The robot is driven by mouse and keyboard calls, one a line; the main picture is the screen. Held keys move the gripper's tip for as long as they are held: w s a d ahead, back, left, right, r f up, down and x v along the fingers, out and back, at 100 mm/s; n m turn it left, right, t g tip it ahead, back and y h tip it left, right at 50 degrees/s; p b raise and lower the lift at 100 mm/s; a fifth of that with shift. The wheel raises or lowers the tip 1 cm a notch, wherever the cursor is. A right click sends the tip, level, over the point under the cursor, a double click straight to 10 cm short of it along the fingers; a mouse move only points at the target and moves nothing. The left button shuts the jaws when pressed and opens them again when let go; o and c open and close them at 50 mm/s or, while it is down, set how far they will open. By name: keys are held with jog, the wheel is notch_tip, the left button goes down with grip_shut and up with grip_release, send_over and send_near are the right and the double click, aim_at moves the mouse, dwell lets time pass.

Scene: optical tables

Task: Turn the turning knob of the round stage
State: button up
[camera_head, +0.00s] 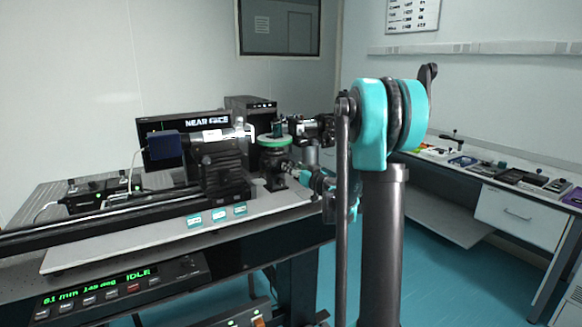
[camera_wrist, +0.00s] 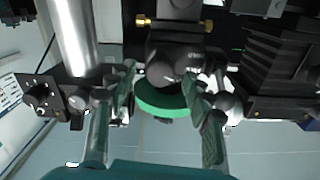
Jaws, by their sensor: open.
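The round stage has a green disc (camera_head: 274,141) on top of a dark post beside the large black mount. In the wrist view the green disc (camera_wrist: 160,102) shows between my fingers, partly hidden by a dark body with a rounded grey end (camera_wrist: 168,72). I cannot tell for sure whether this rounded end is the turning knob. My gripper (camera_wrist: 160,88) is open, one finger on each side of the rounded part, with no clear contact. In the head view my gripper (camera_head: 290,169) is just right of the stage, below the disc, and small.
A black mount with a blue-ended cylinder (camera_head: 165,145) stands left of the stage. A monitor (camera_head: 207,122) is behind it. A control box (camera_head: 120,288) reading IDLE sits below the table front. A side bench (camera_head: 520,205) stands right, with bare floor between.

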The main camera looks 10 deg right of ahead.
jog(key=shift+x, duration=1.4)
jog(key=c, duration=1.2)
jog(key=shift+o, duration=0.2)
jog(key=shift+m, duration=2)
jog(key=o, duration=1.2)
jog(key=shift+c, duration=0.2)
jog(key=v, duration=1.2)
